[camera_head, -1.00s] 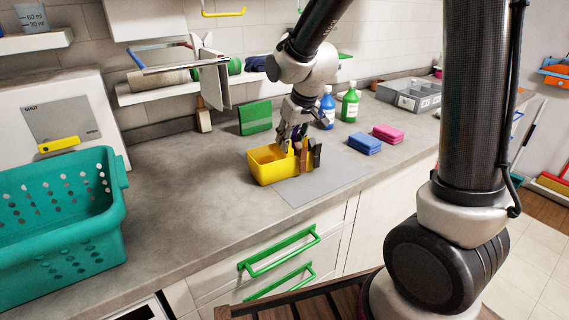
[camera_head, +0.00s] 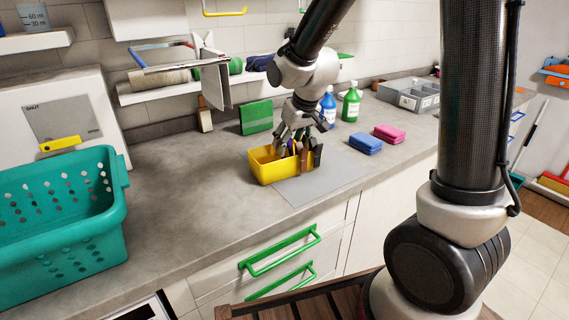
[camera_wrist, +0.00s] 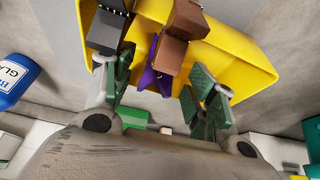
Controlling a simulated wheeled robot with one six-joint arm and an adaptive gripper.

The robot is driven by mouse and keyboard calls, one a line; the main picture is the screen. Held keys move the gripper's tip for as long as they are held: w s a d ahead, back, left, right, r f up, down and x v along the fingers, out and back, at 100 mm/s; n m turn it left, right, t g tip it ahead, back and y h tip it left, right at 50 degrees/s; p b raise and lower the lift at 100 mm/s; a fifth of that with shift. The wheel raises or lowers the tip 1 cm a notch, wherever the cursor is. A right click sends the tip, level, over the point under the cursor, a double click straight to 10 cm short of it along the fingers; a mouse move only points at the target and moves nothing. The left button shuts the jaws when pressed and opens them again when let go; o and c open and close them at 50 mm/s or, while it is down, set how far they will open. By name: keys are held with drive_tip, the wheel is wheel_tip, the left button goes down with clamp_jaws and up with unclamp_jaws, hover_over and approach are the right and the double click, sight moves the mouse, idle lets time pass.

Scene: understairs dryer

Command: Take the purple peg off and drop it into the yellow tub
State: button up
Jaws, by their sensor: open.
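The yellow tub (camera_head: 268,172) stands on a grey mat on the counter; its yellow wall (camera_wrist: 235,62) fills the upper part of the wrist view. Several pegs stand along its right side. The purple peg (camera_wrist: 155,78) shows in the wrist view beside brown pegs (camera_wrist: 182,32) and a black peg (camera_wrist: 106,30), partly hidden by the brown ones. My gripper (camera_head: 303,135) is just above the pegs. Its fingers are spread and empty, with the purple peg between them in the wrist view (camera_wrist: 163,88). I cannot tell whether they touch any peg.
A blue bottle (camera_head: 327,108) and a green bottle (camera_head: 351,105) stand behind and right of the pegs. Blue (camera_head: 362,145) and pink (camera_head: 389,134) sponges lie to the right. A green block (camera_head: 256,118) stands behind the tub.

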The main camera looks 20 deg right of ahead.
drive_tip(key=v, duration=1.1)
drive_tip(key=shift+s+r, duration=0.2)
drive_tip(key=shift+r, duration=0.05)
drive_tip(key=s+d+r+m, duration=0.1)
drive_tip(key=s+d, duration=0.5)
drive_tip(key=s, duration=0.5)
drive_tip(key=s+d+r+m+h, duration=0.1)
drive_tip(key=s+d+m, duration=0.1)
drive_tip(key=s+d, duration=0.5)
drive_tip(key=s, duration=0.4)
drive_tip(key=shift+d+r+m, duration=0.15)
drive_tip(key=shift+d+m, duration=0.15)
